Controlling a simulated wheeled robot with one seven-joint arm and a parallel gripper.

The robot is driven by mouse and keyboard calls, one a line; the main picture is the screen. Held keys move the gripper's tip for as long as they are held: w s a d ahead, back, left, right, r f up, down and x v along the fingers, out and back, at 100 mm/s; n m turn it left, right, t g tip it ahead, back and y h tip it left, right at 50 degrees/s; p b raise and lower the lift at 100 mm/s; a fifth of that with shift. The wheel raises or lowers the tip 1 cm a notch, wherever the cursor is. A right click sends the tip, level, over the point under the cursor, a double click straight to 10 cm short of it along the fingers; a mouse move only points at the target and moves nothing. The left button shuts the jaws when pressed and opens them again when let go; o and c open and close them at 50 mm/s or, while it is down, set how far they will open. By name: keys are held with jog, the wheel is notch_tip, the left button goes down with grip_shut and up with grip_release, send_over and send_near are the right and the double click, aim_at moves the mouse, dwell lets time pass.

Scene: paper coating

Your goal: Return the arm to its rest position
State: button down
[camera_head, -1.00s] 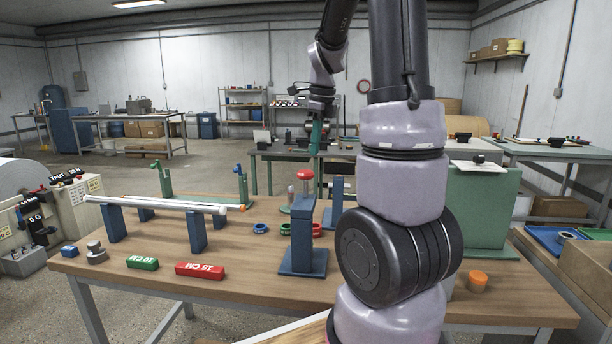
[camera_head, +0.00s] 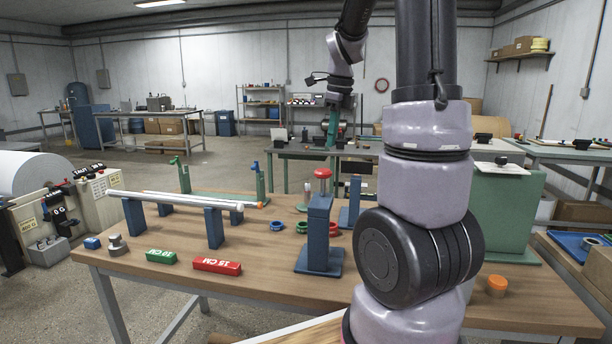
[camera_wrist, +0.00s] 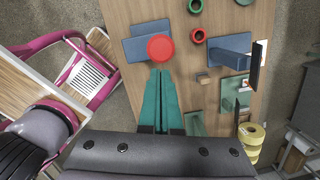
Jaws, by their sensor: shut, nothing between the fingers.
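My gripper (camera_head: 331,143) hangs fingers-down from my raised, bent arm, above the wooden table (camera_head: 265,228) in the head view. In the wrist view the teal fingers of my gripper (camera_wrist: 160,74) lie together with nothing between them. In that view their tips point at the red round knob (camera_wrist: 160,47) by a blue stand. In the head view the red knob (camera_head: 323,173) tops the blue stand (camera_head: 319,232), apart from and below the gripper. My arm's large joints cover the right part of the table.
A white rod (camera_head: 170,200) lies across blue supports at the table's left. A green block (camera_head: 161,256) and a red block (camera_head: 217,266) lie near the front edge. A green box (camera_head: 508,208) and an orange-capped jar (camera_head: 496,284) stand at the right. The space around my gripper looks clear.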

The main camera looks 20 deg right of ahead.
jog(key=s+a+r+n+t, duration=0.2)
jog(key=s+a+n, duration=0.4)
jog(key=s+n, duration=0.3)
jog(key=s+a+r+n+t+y, duration=0.1)
jog(key=s+a+r+n+t, duration=0.2)
jog(key=n, duration=1.2)
jog(key=s+a+r, duration=0.2)
jog(key=s+a, duration=0.2)
jog(key=s, duration=0.2)
jog(key=shift+s+a+r+t, duration=0.2)
jog(key=shift+s+a+t, duration=0.05)
jog(key=shift+a+t, duration=0.05)
